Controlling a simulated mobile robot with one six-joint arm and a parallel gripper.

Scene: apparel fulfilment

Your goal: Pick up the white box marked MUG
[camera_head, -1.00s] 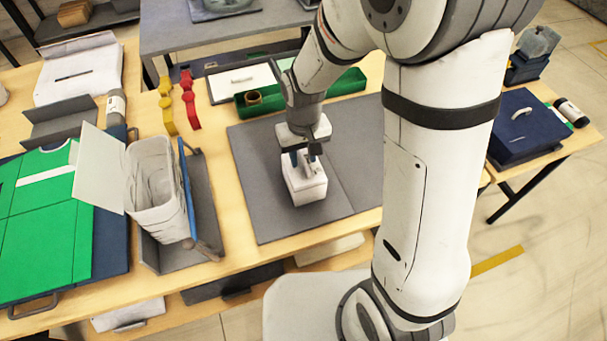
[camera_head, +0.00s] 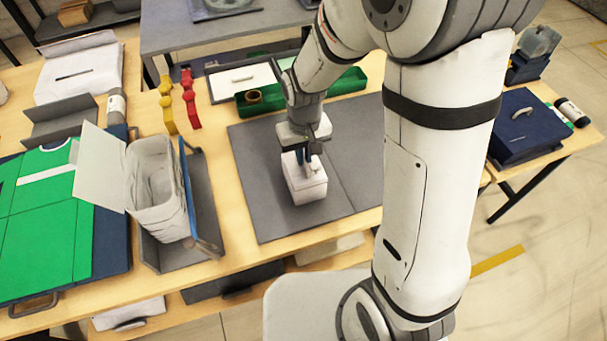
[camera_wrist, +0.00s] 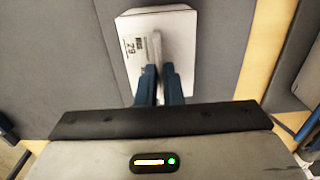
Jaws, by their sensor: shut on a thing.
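The white box (camera_head: 306,188) sits on the grey mat in the head view. Small dark print shows on its top in the wrist view (camera_wrist: 180,60), too blurred to read for certain. My gripper (camera_head: 307,160) is directly above the box, pointing down. In the wrist view, the blue fingers of my gripper (camera_wrist: 158,75) are shut on a thin raised white part at the top of the box. I cannot tell whether the box touches the mat or is slightly lifted.
The grey mat (camera_head: 262,195) is otherwise clear around the box. A green tray (camera_head: 345,85) with a brown roll lies behind it. A white bin (camera_head: 155,175) in a grey holder stands to the left, beside a green folded garment (camera_head: 45,230). Red and yellow pieces (camera_head: 190,100) lie at the back left.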

